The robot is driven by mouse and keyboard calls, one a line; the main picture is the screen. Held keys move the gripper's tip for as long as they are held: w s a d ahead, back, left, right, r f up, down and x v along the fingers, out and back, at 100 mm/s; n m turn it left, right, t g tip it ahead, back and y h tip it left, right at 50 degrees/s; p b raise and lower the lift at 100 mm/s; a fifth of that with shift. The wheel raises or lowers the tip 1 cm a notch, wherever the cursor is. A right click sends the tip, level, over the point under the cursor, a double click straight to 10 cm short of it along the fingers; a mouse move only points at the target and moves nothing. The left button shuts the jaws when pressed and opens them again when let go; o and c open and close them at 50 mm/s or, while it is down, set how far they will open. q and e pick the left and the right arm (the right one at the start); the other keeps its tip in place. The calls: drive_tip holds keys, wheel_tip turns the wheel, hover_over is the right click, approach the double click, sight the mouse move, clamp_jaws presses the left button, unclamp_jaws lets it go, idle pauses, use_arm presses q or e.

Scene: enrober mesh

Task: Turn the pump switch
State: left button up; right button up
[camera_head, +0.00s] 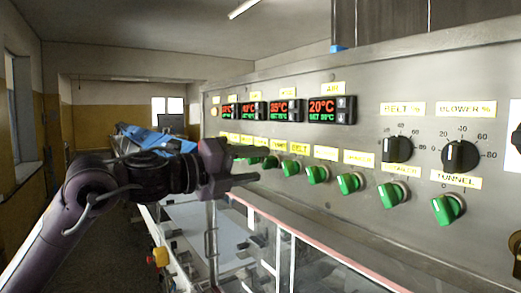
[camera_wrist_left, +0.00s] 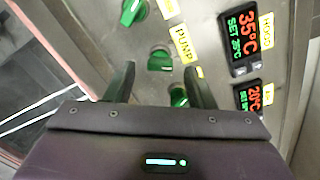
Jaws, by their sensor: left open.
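The pump switch is a green knob (camera_head: 270,162) in the row on the grey control panel, below a yellow label reading PUMP. In the left wrist view the green pump knob (camera_wrist_left: 160,60) shows beside its PUMP label (camera_wrist_left: 183,43), in the gap between my fingertips. My left gripper (camera_head: 252,167) is open and empty, its fingers pointing at the panel near this knob. In the left wrist view its two fingers (camera_wrist_left: 160,72) stand apart. I cannot tell whether they touch the knob. My right gripper is not in view.
Neighbouring green knobs sit close by, including one (camera_head: 290,168) under the BELT label. Temperature displays (camera_head: 332,110) are above the row, and black dials (camera_head: 398,149) are at the right. A glazed machine housing (camera_head: 310,265) lies below the panel.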

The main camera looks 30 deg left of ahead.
sight(270, 163)
use_arm(q)
drive_tip(key=shift+p+x, duration=0.6)
drive_tip(key=shift+x, duration=0.55)
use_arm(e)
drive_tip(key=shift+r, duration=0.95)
use_arm(q)
drive_tip(key=c, duration=1)
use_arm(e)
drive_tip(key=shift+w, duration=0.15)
use_arm(q)
drive_tip(key=shift+n, duration=0.4)
drive_tip(key=n, duration=0.5)
drive_tip(key=shift+n, duration=0.3)
drive_tip(key=n, duration=0.5)
drive_tip(key=shift+n, duration=0.3)
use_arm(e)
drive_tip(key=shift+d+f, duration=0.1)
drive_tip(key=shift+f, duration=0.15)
